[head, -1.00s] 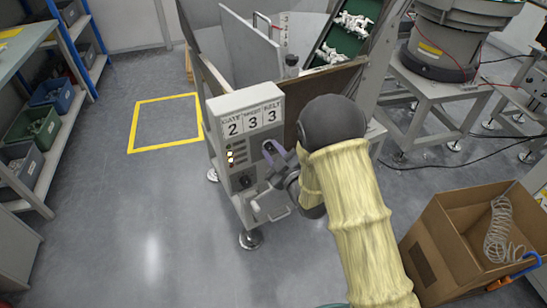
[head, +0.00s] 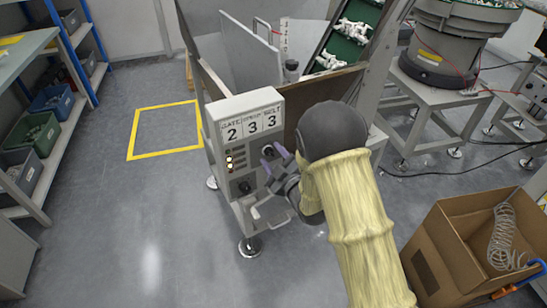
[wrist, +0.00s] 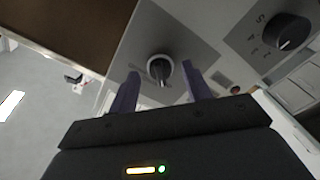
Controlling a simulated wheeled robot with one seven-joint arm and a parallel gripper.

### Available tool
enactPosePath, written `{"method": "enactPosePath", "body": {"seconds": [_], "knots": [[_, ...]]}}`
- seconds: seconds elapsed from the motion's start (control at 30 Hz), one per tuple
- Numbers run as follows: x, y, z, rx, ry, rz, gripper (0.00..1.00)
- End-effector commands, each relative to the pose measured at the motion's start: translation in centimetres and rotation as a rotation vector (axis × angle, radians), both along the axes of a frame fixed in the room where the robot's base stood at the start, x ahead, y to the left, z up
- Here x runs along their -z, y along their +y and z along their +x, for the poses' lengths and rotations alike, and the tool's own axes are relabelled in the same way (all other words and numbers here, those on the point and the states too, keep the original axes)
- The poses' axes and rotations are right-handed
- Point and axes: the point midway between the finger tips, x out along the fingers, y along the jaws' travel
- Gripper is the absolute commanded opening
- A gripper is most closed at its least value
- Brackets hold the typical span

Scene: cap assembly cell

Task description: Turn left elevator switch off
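A grey control box (head: 243,122) with cards reading 2, 3, 3 stands on the machine's front. The switch (wrist: 160,68) is a round knob with a pale ring and a dark handle, on a grey plate. In the wrist view it lies between and slightly beyond the tips of my open gripper (wrist: 160,78). The purple fingers are on either side with visible gaps; contact cannot be told. In the head view my gripper (head: 271,156) is at the box's right side, partly covering the switch.
Lit indicators (head: 229,163) are on the box's left side. A handle (head: 270,214) juts out below the panel. A cardboard box (head: 455,245) stands at the lower right. Shelves with bins (head: 36,132) stand at the left. The floor between is clear.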

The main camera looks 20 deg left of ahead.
Motion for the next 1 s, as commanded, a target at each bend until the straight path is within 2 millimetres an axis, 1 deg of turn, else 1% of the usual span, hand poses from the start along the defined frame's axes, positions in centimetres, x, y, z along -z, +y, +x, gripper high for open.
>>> {"method": "enactPosePath", "body": {"seconds": [0.2, 0.37, 0.57, 0.93, 1.0], "knots": [[0.0, -0.1, -0.1, -0.001, 0.001, 0.000, 0.49], [0.1, -0.9, -0.8, 0.000, 0.002, 0.000, 0.49], [0.1, -3.2, -3.0, 0.001, 0.004, -0.001, 0.49], [0.2, -8.4, -8.2, 0.002, 0.005, 0.000, 0.49], [-0.4, -8.6, -8.4, -0.001, 0.003, -0.004, 0.49]]}}
